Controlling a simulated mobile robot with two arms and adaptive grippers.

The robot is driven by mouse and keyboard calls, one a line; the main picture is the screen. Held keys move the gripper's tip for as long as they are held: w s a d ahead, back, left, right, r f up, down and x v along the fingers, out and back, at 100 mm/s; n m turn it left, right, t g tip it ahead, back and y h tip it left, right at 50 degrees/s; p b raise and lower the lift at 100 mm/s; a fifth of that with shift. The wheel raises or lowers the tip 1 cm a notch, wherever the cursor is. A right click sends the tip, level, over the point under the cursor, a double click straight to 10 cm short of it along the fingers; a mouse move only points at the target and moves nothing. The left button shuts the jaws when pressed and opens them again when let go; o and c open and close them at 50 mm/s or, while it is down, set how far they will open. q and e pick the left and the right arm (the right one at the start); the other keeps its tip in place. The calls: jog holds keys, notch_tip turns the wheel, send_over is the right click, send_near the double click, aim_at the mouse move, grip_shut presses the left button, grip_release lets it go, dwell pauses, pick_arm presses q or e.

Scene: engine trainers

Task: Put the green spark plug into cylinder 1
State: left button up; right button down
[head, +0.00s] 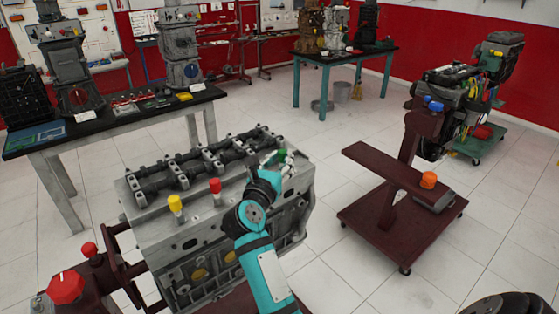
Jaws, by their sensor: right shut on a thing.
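The engine block (185,232) stands on a dark red stand in the middle, with a dark valve train along its top. A yellow spark plug (176,203) and a red spark plug (215,187) stand upright along its near top edge. My right gripper (284,165) is at the right end of the block's top, shut on the green spark plug (282,154). Only the plug's green top shows; its lower end is hidden by the gripper, so I cannot tell whether it touches the block. Cylinder 1's opening cannot be made out.
A workbench (105,128) with engine parts is at the left. A teal-legged table (345,57) stands at the back. A dark red stand (385,225) with an orange cap (428,180) is to the right. Tiled floor lies clear between them.

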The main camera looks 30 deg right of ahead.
jog(key=shift+a, duration=0.35)
